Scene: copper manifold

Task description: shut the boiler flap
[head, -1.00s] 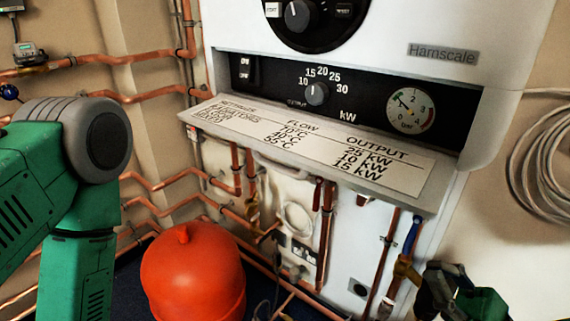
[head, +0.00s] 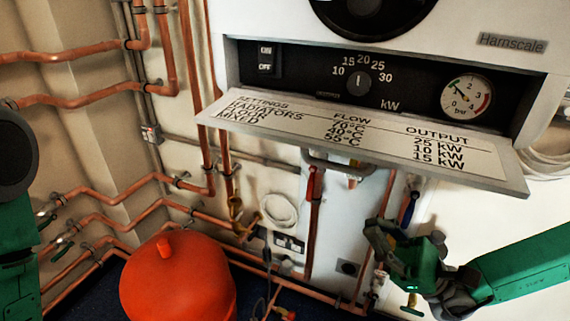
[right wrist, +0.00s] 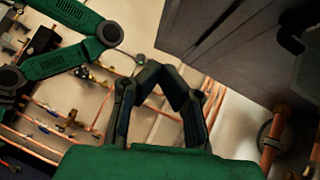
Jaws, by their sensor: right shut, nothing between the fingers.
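The boiler flap (head: 370,145) is a long pale panel with a settings label. It hangs open, tilted outward below the black control panel (head: 300,75) of the white boiler, whose dials and switches are uncovered. My right gripper (head: 374,238) is shut and empty, below the flap and apart from it in the picture. In the right wrist view its dark fingers (right wrist: 165,75) meet at the tips, with a large grey surface (right wrist: 235,45) to their upper right; I cannot tell which part of the boiler that is. My left gripper is not in view.
An orange-red vessel (head: 178,285) stands at lower left. Copper pipes (head: 110,195) run along the left wall and beneath the boiler, close to my right gripper. A pale coiled cable (head: 550,165) hangs at the right. Open space lies in front of the flap.

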